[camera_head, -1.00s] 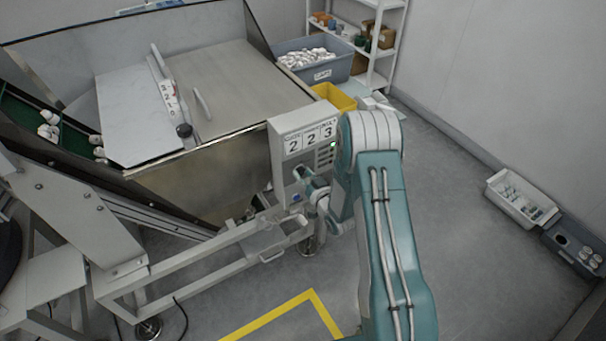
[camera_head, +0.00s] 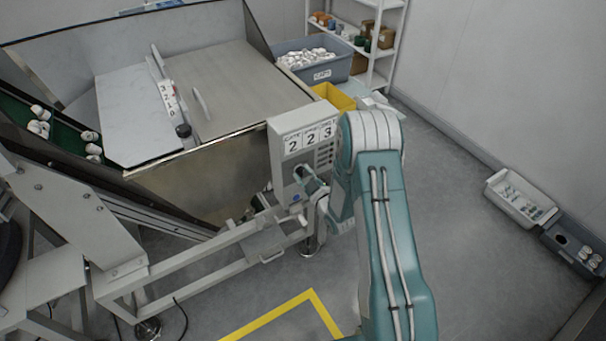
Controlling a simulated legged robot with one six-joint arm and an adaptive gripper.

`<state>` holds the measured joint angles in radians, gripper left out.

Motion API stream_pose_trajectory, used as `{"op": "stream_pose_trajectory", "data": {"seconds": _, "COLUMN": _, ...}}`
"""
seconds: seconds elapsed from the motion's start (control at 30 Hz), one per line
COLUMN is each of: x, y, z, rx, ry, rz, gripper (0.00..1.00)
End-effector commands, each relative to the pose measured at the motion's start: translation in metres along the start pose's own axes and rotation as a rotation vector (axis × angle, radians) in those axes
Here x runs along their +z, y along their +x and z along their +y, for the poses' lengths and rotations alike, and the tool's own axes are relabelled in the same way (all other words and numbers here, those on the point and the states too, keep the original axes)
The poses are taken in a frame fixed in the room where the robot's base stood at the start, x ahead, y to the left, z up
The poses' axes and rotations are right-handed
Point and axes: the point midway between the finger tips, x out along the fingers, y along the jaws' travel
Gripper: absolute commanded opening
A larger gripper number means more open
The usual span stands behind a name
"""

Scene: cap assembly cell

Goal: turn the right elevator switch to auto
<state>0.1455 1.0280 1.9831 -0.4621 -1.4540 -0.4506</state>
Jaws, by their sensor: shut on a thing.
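The grey control box (camera_head: 290,139) stands at the front right corner of the hopper. My gripper (camera_head: 303,180) is at the lower front of this box, shut on the switch there. The switch itself is hidden behind the fingers, so its pointer position cannot be read. A small blue spot (camera_head: 297,198) shows on the box just below the gripper.
The metal hopper (camera_head: 235,85) and its frame (camera_head: 185,258) fill the left. White caps (camera_head: 40,113) lie on a green belt. A grey bin (camera_head: 312,70), a yellow bin (camera_head: 333,97) and a shelf (camera_head: 378,60) stand behind.

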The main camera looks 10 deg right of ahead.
Motion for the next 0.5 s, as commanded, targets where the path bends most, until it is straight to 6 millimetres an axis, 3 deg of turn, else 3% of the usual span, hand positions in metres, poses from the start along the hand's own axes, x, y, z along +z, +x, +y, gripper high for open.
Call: {"op": "stream_pose_trajectory", "data": {"seconds": 0.5, "x": -0.0007, "y": 0.0012, "z": -0.0005, "rx": -0.002, "ry": -0.082, "rz": 0.002, "gripper": 0.00}}
